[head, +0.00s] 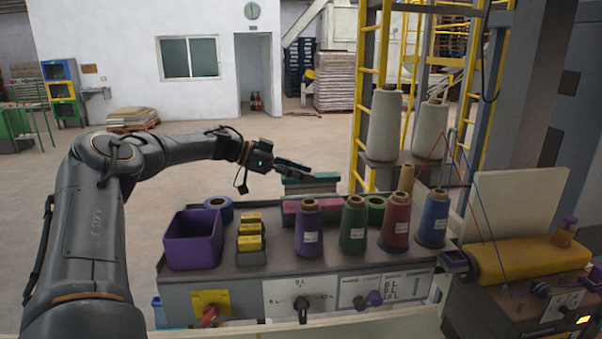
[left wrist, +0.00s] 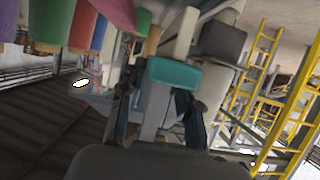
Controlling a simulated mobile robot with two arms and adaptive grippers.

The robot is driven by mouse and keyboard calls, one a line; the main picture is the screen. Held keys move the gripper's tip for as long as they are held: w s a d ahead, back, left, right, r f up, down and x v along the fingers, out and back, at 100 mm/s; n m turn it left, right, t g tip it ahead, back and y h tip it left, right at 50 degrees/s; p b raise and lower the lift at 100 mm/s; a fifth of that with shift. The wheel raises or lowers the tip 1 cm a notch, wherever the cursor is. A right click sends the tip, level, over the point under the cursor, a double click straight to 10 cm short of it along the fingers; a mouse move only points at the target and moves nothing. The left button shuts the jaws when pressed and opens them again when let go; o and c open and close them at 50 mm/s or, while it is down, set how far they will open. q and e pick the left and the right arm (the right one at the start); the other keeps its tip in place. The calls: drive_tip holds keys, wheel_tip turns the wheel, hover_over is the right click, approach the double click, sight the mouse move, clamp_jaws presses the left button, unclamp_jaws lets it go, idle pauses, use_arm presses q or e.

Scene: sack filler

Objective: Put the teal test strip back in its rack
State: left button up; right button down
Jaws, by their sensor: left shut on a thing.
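The teal test strip (left wrist: 175,73) shows in the left wrist view as a teal block with a pale grey part running down between the two dark fingers. My left gripper (left wrist: 157,106) is shut on it. In the head view my left gripper (head: 308,169) is just beyond the far edge of the console, above a teal and grey piece (head: 312,187). I cannot tell whether this piece is the held strip or part of the rack. The rack cannot be made out for sure. My right gripper is not in view.
The grey console (head: 250,272) carries a purple bin (head: 193,240), yellow blocks (head: 250,235), a pink piece (head: 290,206) and purple, green, red and blue cones (head: 310,228). Yellow ladder frames (head: 367,100) and tall grey cones (head: 384,125) stand right of the gripper. Floor left of the console is open.

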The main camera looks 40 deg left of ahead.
use_arm(q)
drive_tip(key=shift+f+b, duration=0.3)
drive_tip(key=shift+f, duration=0.15)
drive_tip(key=shift+f+b, duration=0.75)
drive_tip(key=shift+f, duration=0.25)
drive_tip(key=shift+f+b, duration=0.5)
drive_tip(key=shift+f, duration=0.2)
drive_tip(key=o, duration=1.2)
